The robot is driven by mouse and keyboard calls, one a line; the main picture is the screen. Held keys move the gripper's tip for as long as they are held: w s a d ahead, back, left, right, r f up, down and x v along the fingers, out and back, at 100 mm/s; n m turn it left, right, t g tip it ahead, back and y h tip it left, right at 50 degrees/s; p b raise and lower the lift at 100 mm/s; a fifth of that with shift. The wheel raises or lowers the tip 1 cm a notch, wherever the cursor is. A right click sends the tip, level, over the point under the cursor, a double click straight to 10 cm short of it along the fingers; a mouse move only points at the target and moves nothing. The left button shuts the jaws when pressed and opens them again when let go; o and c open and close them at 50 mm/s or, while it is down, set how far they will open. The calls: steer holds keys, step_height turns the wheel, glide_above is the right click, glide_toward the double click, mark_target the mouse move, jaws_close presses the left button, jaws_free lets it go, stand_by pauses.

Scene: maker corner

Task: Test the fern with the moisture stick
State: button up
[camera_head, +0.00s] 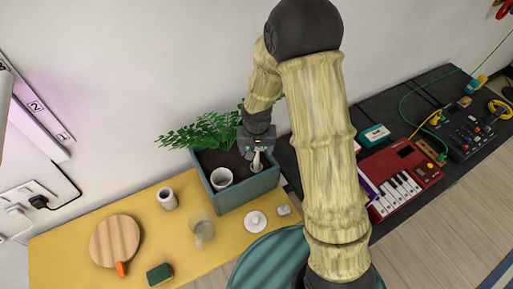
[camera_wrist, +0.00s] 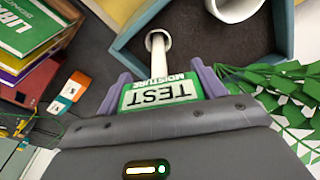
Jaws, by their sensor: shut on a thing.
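My gripper (camera_head: 257,146) is shut on the moisture stick (camera_head: 257,161), over the right part of a teal planter box (camera_head: 250,194). In the wrist view the purple fingers of my gripper (camera_wrist: 160,80) hold the stick's green and white "MOISTURE TEST" label (camera_wrist: 160,93). Its white shaft (camera_wrist: 158,58) points away toward the dark soil (camera_wrist: 190,40) and ends in a round part. I cannot tell whether the end touches the soil. The fern (camera_head: 205,131) grows at the planter's back left; its leaves (camera_wrist: 290,85) show at right in the wrist view.
A white cup (camera_head: 221,178) sits inside the planter, left of the stick. On the yellow table (camera_head: 100,210) are a paddle (camera_head: 115,241), a jar (camera_head: 167,198), a glass (camera_head: 202,230) and a white lid (camera_head: 255,221). A red keyboard (camera_head: 400,180) lies right of my arm.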

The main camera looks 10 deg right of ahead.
steer(key=shift+f+b, duration=0.55)
steer(key=shift+f, duration=0.15)
stand_by(0.4)
steer(key=o, duration=1)
steer(key=shift+o, duration=0.9)
steer(key=shift+r+p, duration=3.4)
steer(key=shift+r, duration=1.15)
